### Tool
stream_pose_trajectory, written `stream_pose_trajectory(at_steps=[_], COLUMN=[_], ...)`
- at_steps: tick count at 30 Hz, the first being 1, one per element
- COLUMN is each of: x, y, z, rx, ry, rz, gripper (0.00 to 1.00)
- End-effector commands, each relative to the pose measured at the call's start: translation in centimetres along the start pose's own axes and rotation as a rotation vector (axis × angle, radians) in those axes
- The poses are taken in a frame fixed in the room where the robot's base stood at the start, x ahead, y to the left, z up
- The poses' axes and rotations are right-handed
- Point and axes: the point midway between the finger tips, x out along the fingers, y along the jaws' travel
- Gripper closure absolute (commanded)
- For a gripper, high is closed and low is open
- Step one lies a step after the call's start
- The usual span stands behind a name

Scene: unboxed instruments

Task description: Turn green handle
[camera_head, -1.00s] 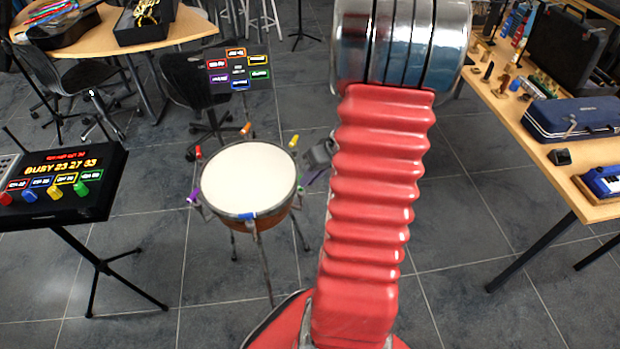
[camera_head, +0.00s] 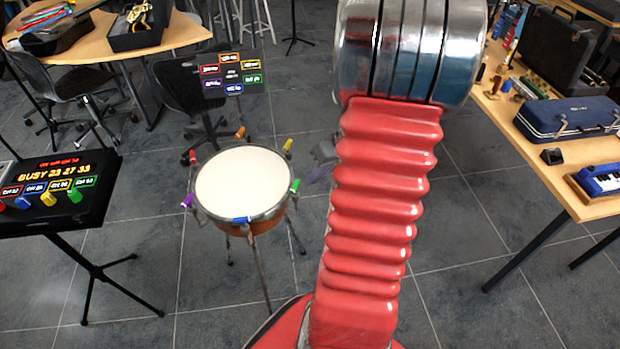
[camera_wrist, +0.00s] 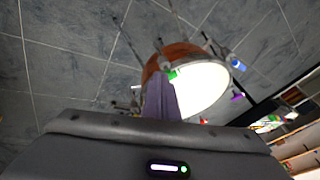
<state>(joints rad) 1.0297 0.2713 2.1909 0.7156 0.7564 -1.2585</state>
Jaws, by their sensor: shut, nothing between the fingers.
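The drum (camera_head: 243,184) has a pale round head and coloured handles around its rim. Its green handle (camera_head: 295,186) sticks up at the right side of the rim, and it also shows in the wrist view (camera_wrist: 173,75). My gripper (camera_head: 314,176) is just right of the green handle in the head view, partly hidden by my red arm. In the wrist view its purple-grey fingers (camera_wrist: 162,98) are shut and empty, pointing at the drum and overlapping the handle's near side. I cannot tell whether they touch it.
Blue (camera_head: 241,220), purple (camera_head: 187,200) and yellow (camera_head: 288,145) handles share the rim. A console (camera_head: 50,215) with coloured knobs stands left, a sign panel (camera_head: 231,75) behind. A wooden table (camera_head: 560,185) with instruments is at right. Floor between is clear.

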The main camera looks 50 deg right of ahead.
Motion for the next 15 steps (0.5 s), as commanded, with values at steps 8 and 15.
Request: stream_pose_trajectory(at_steps=[8, 15], x=[-3.4, -6.3], y=[-1.1, -2.1], z=[0.3, 0.8], rx=[-0.002, -0.003], ry=[0.003, 0.002], rz=[0.002, 0.002], gripper=[1.00, 1.00])
